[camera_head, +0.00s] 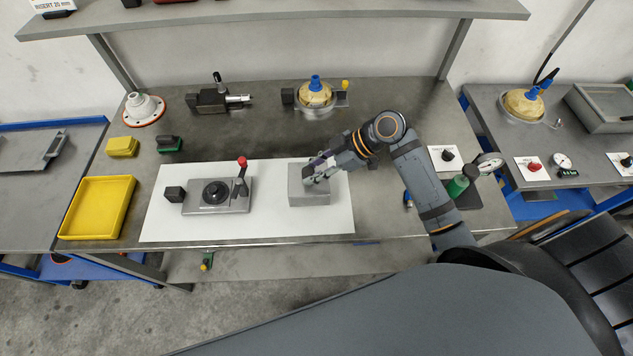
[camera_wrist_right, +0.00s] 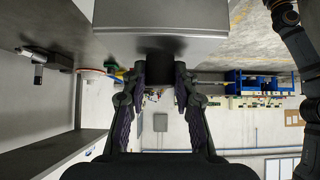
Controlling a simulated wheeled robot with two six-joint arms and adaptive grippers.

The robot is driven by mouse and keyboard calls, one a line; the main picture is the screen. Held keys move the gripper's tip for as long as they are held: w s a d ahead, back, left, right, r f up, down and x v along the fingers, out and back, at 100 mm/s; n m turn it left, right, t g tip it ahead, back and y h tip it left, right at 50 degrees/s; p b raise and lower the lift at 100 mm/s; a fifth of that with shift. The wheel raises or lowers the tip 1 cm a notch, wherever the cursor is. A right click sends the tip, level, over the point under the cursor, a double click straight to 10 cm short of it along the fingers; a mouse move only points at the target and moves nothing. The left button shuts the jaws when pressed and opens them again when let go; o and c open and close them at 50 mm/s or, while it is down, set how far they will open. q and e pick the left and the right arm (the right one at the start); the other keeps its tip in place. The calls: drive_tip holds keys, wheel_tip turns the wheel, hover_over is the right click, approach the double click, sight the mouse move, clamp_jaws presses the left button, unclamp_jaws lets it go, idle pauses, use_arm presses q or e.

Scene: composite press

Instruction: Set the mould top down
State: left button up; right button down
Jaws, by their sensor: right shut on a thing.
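The mould top is a grey block (camera_head: 309,199) at the right part of the white mat (camera_head: 270,225) in the head view. Its near side shows as a grey slab (camera_wrist_right: 160,16) at the top of the right wrist view. My right gripper (camera_head: 318,178) comes in from the right over the block. In the right wrist view its fingers (camera_wrist_right: 160,78) are shut on the block's black knob (camera_wrist_right: 160,58). I cannot tell whether the block touches the mat or hangs just above it, nor what is under it. My left gripper is not in view.
A grey plate with a black disc (camera_head: 215,192) and red-knobbed lever (camera_head: 241,172) stands left on the mat, beside a small black block (camera_head: 174,194). A yellow tray (camera_head: 97,207) lies further left. A yellow domed part (camera_head: 315,95) stands behind.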

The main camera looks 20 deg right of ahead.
drive_tip(key=shift+w+d+f, duration=0.25)
drive_tip(key=shift+w+f, duration=0.15)
drive_tip(key=shift+f, duration=0.35)
drive_tip(key=shift+w+d, duration=0.1)
drive_tip(key=shift+d, duration=0.05)
drive_tip(key=shift+d+f+b, duration=0.1)
drive_tip(key=shift+f+b, duration=0.15)
drive_tip(key=shift+b, duration=0.2)
drive_tip(key=f+b, duration=0.3)
drive_tip(key=f, duration=0.1)
drive_tip(key=shift+w+d, duration=0.15)
drive_tip(key=shift+w, duration=0.1)
drive_tip(key=shift+r, duration=0.25)
drive_tip(key=shift+f, duration=0.15)
drive_tip(key=c, duration=1)
unclamp_jaws()
drive_tip(key=shift+c, duration=0.2)
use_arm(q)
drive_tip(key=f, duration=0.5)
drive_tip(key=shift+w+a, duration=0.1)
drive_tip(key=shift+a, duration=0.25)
